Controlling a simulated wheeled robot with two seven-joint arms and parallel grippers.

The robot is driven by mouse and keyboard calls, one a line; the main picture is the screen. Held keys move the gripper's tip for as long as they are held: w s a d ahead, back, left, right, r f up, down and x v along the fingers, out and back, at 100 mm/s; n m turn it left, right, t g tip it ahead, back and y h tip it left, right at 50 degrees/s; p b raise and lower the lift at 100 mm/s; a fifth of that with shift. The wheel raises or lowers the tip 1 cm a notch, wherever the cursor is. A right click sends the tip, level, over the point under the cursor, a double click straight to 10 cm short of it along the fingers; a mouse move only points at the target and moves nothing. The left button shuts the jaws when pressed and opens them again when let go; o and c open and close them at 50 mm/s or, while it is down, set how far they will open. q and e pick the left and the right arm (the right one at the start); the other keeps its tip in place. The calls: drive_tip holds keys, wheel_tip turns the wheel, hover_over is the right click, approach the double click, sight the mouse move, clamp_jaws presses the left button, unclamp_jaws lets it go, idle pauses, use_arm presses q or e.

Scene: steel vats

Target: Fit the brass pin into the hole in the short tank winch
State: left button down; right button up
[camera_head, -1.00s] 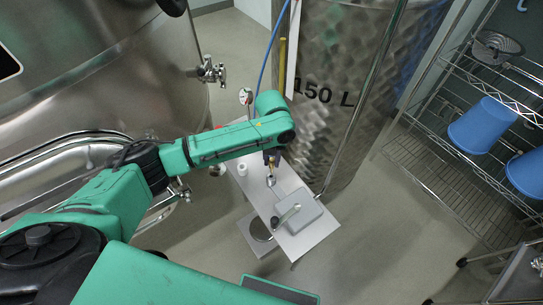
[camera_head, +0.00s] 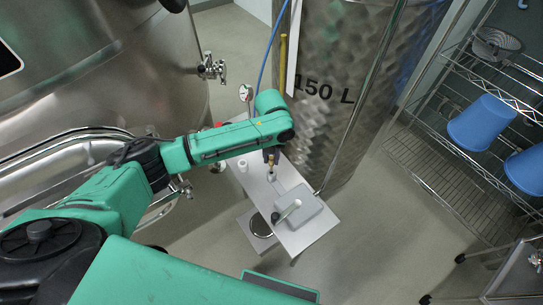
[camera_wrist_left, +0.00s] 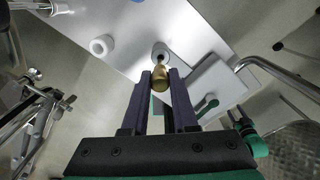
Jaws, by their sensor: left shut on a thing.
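My left gripper (camera_head: 271,158) is shut on the brass pin (camera_wrist_left: 159,74), above the small white table. The pin is between the two dark fingers, its rounded golden end showing in the wrist view. Just beyond the pin in that view is a short metal post (camera_wrist_left: 161,52) with a dark top; I cannot tell whether pin and post touch. In the head view the post (camera_head: 272,177) is below the pin.
The white table (camera_head: 300,240) also carries a small white cup (camera_head: 243,166). A steel tank (camera_head: 335,130) marked 150 L stands close behind it. A large vat (camera_head: 100,70) is at left. A wire shelf with blue buckets (camera_head: 482,122) is at right.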

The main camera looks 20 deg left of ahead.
sight(272, 171)
idle(0.4)
use_arm(q)
drive_tip(key=shift+p, duration=0.3)
idle(0.4)
drive_tip(key=shift+p, duration=0.35)
drive_tip(key=shift+f+b, duration=1.7)
drive_tip(key=shift+f, duration=0.95)
